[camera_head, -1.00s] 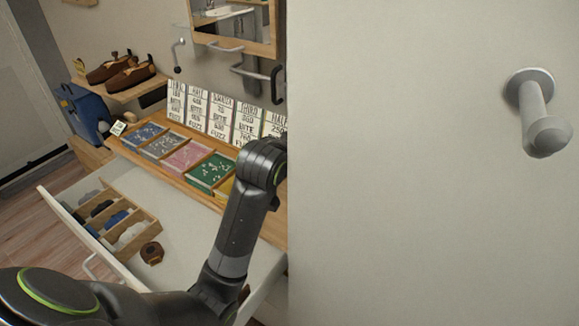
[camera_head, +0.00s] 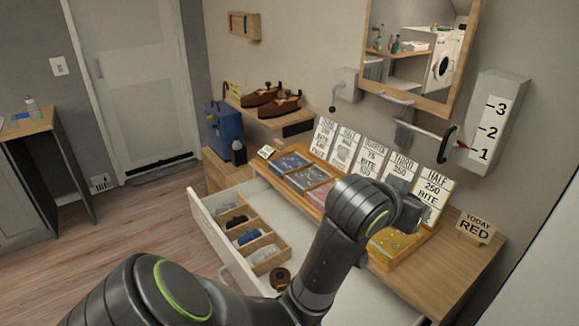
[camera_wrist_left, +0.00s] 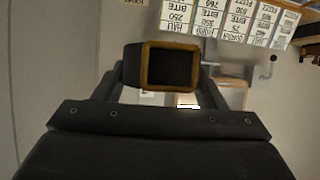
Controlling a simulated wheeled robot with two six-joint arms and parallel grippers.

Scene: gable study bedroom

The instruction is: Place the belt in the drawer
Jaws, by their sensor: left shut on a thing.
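My left gripper (camera_wrist_left: 168,85) is shut on a dark thing with a gold-brown rectangular frame like a buckle, which looks like the belt (camera_wrist_left: 170,67). In the head view my left gripper (camera_head: 410,214) is above the desk, in front of the cards; its fingers and load are mostly hidden there by my arm. The open drawer (camera_head: 228,242) is pulled out below the desk, to the left of the gripper, partly behind my arm. A brown coiled thing (camera_head: 281,279) lies in it beside a wooden divider tray (camera_head: 262,238) with rolled cloths. My right gripper is not in view.
Above hang a mirror (camera_head: 447,103) and a wall bar. Floor left of the drawer is clear.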

